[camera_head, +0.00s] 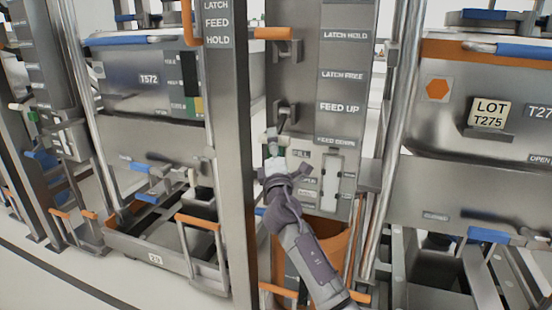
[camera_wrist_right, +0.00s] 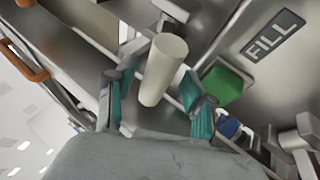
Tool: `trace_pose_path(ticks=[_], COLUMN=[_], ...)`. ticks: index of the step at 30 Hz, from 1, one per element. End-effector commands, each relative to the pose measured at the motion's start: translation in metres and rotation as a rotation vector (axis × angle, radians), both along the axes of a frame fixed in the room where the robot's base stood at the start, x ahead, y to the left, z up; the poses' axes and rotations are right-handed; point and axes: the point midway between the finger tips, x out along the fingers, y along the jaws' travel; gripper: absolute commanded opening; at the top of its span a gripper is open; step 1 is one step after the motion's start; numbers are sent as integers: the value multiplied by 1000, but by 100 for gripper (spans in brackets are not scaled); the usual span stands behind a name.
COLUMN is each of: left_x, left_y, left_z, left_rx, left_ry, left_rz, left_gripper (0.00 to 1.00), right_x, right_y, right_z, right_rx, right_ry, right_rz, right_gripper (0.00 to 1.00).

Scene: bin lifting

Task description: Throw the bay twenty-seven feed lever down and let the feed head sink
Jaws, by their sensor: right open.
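My right gripper (camera_head: 275,150) is at the panel post (camera_head: 307,60) in the head view, beside the lower labels. In the right wrist view the gripper (camera_wrist_right: 161,68) is open. A cream cylindrical handle (camera_wrist_right: 163,70), apparently the feed lever's, stands between its two teal-padded fingers; whether they touch it is unclear. In the head view a grey bracket (camera_head: 285,112) sits just above the gripper, beside the "FEED UP" label (camera_head: 341,107). The "FEED DOWN" label (camera_head: 338,140) is lower. The bay number is not readable here. I cannot clearly make out the feed head. My left gripper is not in view.
A green button (camera_wrist_right: 222,83) and a "FILL" label (camera_wrist_right: 272,36) are close to the right finger. A steel upright (camera_head: 228,150) stands left of my arm. An orange bin (camera_head: 328,245) is below. Steel hoppers (camera_head: 150,80) flank the post.

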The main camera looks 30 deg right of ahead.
Motion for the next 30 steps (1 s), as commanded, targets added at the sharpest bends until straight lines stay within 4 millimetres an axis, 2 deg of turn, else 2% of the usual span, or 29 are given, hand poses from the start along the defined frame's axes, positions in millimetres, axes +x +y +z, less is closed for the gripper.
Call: trace_pose_path(ticks=[9, 15, 21, 30], left_x=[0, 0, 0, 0], left_y=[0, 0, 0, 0], left_z=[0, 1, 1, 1], left_rx=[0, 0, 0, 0], left_ry=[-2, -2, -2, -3], left_rz=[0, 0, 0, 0], left_gripper=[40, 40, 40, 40], right_x=[-54, -81, -91, -91], right_y=[25, 37, 41, 42], right_z=[-29, -43, -48, -48], right_rx=[2, 2, 1, 1], right_ry=[3, 3, 2, 2], right_rz=[2, 1, 0, 0], right_gripper=[54, 54, 54, 54])
